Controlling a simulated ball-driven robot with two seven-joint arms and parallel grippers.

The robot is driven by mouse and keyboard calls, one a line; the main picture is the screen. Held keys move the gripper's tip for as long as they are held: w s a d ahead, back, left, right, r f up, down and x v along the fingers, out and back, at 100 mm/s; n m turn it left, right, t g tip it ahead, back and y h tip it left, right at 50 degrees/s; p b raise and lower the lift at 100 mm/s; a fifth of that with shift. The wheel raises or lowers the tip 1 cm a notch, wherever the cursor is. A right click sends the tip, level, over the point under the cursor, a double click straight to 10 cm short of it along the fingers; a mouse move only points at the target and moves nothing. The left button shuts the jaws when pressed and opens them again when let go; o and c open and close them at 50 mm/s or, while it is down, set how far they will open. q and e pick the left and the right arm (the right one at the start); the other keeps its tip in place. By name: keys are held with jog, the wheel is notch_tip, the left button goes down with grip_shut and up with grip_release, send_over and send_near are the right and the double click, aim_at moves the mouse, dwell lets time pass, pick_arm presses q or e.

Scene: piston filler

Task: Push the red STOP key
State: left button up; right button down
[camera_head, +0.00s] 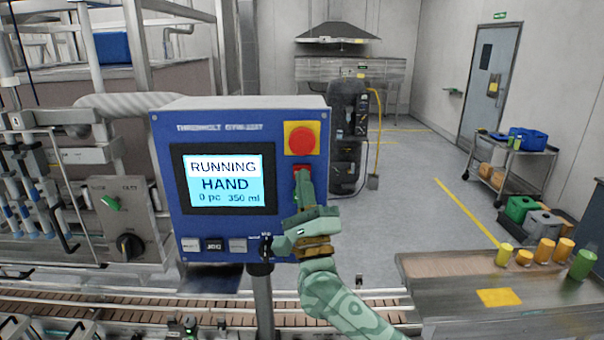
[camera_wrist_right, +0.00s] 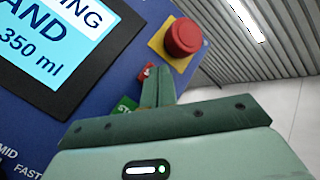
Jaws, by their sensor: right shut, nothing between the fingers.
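The blue control panel (camera_head: 165,150) stands on a post, and its screen (camera_head: 223,183) reads RUNNING, HAND, 0 pc, 350 ml. The red STOP key (camera_head: 301,168) is on the panel's right side, below a red mushroom button (camera_head: 301,140) on a yellow plate. My right gripper (camera_head: 303,180) is shut and empty, its fingertips at the lower part of the red key, partly covering it. In the right wrist view the red key (camera_wrist_right: 144,74) shows just left of the fingertips (camera_wrist_right: 158,74). I cannot tell whether they touch it. My left gripper is not in view.
A green key (camera_wrist_right: 125,104) shows partly beside the fingers in the wrist view. Small keys (camera_head: 214,245) and a black knob (camera_head: 266,247) line the panel's bottom. A conveyor (camera_head: 110,309) runs below. A steel table (camera_head: 440,275) with yellow and green containers stands at right.

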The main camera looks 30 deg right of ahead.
jog(key=shift+w+d, duration=0.1)
jog(key=shift+w, duration=0.05)
dwell(0.6)
jog(key=shift+s+a+p, duration=0.3)
jog(key=shift+s+a, duration=0.1)
jog(key=shift+s, duration=0.35)
jog(key=s+a, duration=0.1)
jog(key=s+p, duration=0.1)
jog(key=s+a, duration=0.1)
jog(key=s, duration=0.1)
jog(key=shift+s+a, duration=0.1)
jog(key=shift+a, duration=0.25)
dwell(0.5)
